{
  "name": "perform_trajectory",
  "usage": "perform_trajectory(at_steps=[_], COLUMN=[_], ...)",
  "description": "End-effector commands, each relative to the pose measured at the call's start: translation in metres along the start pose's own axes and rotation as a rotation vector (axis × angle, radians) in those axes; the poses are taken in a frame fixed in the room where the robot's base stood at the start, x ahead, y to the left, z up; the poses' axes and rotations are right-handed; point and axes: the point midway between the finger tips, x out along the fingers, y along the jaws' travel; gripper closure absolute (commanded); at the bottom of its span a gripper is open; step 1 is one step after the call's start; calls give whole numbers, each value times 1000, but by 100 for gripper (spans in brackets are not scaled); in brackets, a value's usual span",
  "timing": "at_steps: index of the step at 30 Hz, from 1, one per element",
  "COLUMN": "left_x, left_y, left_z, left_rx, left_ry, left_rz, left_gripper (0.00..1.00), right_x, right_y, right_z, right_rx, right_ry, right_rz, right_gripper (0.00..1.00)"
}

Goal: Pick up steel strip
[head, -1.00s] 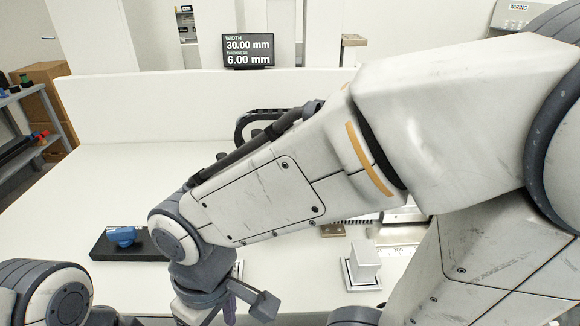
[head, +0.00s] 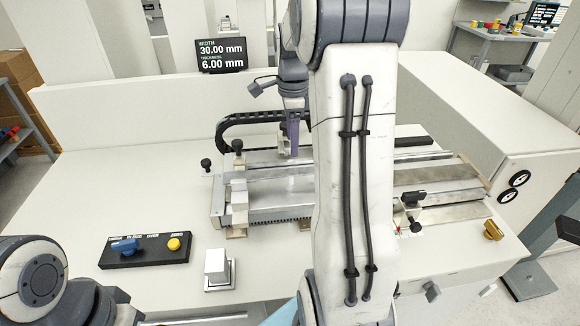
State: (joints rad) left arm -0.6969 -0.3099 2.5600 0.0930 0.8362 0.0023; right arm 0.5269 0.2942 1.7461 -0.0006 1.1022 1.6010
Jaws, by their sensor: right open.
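My right gripper (head: 291,135) points down over the back part of the metal fixture (head: 268,198), its purple fingers seen edge-on. It is open, and I see nothing held between the fingers. Long flat grey metal pieces (head: 455,213) lie at the fixture's right end; I cannot tell which of them, if any, is the steel strip. My right forearm hides the middle of the fixture. My left arm shows only at the lower left, with its gripper out of view.
A display (head: 221,56) reads width 30.00 mm, thickness 6.00 mm. A black control panel (head: 145,251) with blue and yellow knobs lies front left. A white block on a square base (head: 219,268) stands nearby. A black cable chain (head: 250,117) runs behind the fixture. The left tabletop is mostly clear.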

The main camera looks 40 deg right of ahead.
Motion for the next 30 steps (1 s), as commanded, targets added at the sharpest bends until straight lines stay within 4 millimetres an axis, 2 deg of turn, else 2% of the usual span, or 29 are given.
perform_trajectory(at_steps=[3,11,15,19,28,29,30], left_x=[-4,-11,-24,-27,-27,-27,-27], left_y=[0,1,2,2,2,2,2], left_z=[0,0,-1,-2,-1,-1,-1], left_rx=[0,0,0,1,1,1,1], left_ry=[0,0,0,0,0,0,0], left_rz=[0,0,0,0,0,0,0], left_gripper=[100,100,100,100,100,100,100], right_x=[20,41,61,79,87,87,87], right_y=[1,1,1,0,0,0,0], right_z=[1,2,4,4,4,4,4], right_rx=[-3,-6,-7,-6,-7,-7,-7], right_ry=[0,0,0,0,-1,-1,-1], right_rz=[6,4,7,4,-1,-1,-1], right_gripper=[28,28,28,28,28,35,50])
